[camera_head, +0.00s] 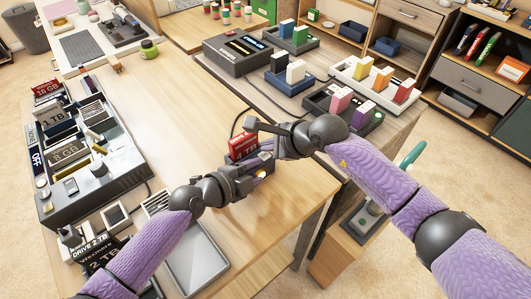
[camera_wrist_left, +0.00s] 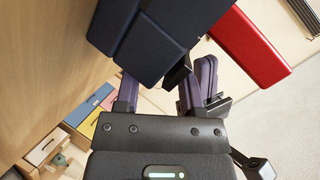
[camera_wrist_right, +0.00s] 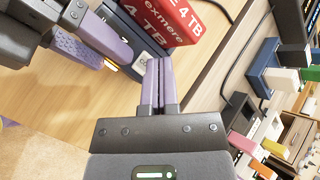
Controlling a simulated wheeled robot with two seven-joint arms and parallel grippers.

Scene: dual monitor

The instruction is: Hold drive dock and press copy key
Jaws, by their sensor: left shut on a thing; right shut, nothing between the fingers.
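A red drive labelled 4 TB (camera_wrist_right: 175,20) stands upright in a small dark blue dock (camera_wrist_right: 130,25) near the table's right edge. The drive also shows in the head view (camera_head: 243,146), and the dock in the left wrist view (camera_wrist_left: 140,35). My left gripper (camera_head: 250,172) is shut on the dock from the near side; its purple fingers show in the right wrist view (camera_wrist_right: 100,45). My right gripper (camera_wrist_right: 158,62) is shut and empty, its fingertips close beside the dock. I cannot tell whether they touch it.
A dark console (camera_head: 105,180) with several drives stands at the left. A grey tray (camera_head: 197,262) lies at the front. Boxes of coloured blocks and a dark device (camera_head: 237,55) stand on the side desk at the back right. The wooden table's middle is clear.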

